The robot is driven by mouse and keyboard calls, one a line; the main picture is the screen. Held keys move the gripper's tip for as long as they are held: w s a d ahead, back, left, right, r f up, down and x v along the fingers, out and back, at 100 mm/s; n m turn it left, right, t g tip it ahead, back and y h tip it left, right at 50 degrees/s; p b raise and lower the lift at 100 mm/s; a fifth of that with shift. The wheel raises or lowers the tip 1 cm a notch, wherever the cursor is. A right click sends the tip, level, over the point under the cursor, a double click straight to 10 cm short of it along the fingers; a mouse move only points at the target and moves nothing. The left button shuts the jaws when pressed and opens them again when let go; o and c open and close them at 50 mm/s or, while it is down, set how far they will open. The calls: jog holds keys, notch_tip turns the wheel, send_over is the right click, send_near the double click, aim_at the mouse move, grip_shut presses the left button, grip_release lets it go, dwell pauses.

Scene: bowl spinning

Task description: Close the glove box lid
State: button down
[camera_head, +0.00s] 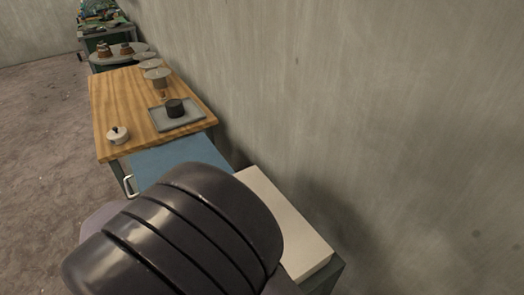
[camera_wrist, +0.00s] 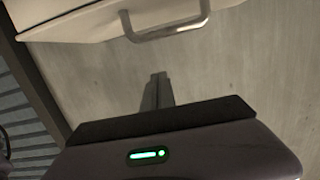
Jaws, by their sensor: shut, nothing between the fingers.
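In the wrist view a cream panel, apparently the glove box lid (camera_wrist: 75,22), crosses the top edge. A bent metal handle (camera_wrist: 168,30) sticks out from its lower edge. My gripper (camera_wrist: 158,78) is shut and empty, its dark fingers pointing up the picture just below the handle, with a visible gap. In the head view a cream slab (camera_head: 290,222) lies on a dark green box (camera_head: 338,272) against the wall; this may be the same glove box. My dark arm hides its left side and my gripper there. I cannot tell how far the lid is open.
A blue-topped cabinet (camera_head: 180,158) with a pale handle (camera_head: 130,185) stands beyond my arm. The wall (camera_head: 400,120) is close on the right; floor is open left.

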jog(key=f, duration=0.1)
jog(key=a+f+b, duration=0.1)
jog(key=f, duration=0.1)
jog(key=s+f, duration=0.1)
jog(key=shift+s+a+f+b, duration=0.1)
jog(key=shift+a+f+b, duration=0.25)
jog(key=shift+a+b, duration=0.05)
jog(key=shift+s+d+f, duration=0.1)
jog(key=shift+s+f, duration=0.05)
jog(key=shift+f, duration=0.15)
